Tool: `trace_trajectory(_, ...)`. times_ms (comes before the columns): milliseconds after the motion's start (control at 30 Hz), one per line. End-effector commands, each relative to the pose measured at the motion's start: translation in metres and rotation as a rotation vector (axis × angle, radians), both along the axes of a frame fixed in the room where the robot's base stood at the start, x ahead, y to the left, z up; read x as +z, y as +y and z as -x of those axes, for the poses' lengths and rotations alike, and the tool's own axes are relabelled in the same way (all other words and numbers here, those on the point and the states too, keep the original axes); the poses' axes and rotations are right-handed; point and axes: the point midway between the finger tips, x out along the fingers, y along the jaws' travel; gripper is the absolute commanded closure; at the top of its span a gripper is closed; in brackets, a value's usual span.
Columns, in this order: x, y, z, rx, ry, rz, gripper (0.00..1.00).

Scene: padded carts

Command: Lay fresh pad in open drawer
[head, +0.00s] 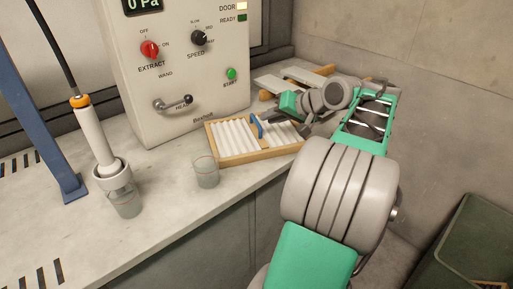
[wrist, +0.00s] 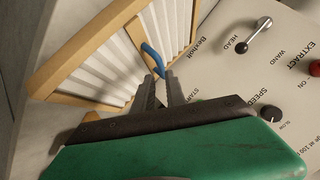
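A wood-framed panel of white pleats (head: 228,160) lies on the counter in front of the machine. It has a wooden crossbar and a blue strap-like handle (head: 257,127). The panel also shows in the wrist view (wrist: 82,38), with the blue handle (wrist: 152,58). My gripper (head: 264,120) is over the panel at the handle. In the wrist view its fingertips (wrist: 160,77) stand apart, with the handle's near end at or between them. Whether they touch the handle is unclear. I cannot make out an open drawer in either view.
The machine (head: 185,75) with knobs and a handle stands behind the panel. A glass beaker (head: 206,172) stands close in front. A white wand (head: 92,135) stands in another beaker at left. Flat wood-edged pieces (head: 290,80) lie behind my gripper. The front counter (head: 110,245) is clear.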

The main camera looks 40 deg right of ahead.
Motion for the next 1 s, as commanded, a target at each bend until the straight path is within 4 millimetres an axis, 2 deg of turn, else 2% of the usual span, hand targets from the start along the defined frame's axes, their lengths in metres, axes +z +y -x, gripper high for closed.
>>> trace_trajectory(433,-0.041,0.009,-0.056,0.0,0.002,-0.002,0.84)
trace_trajectory(667,-0.041,0.009,-0.059,-0.001,0.0,-0.001,0.84)
trace_trajectory(867,-0.041,0.009,-0.059,-0.001,-0.001,0.0,0.99)
trace_trajectory(1000,-0.041,0.009,-0.059,-0.002,0.0,0.0,1.0)
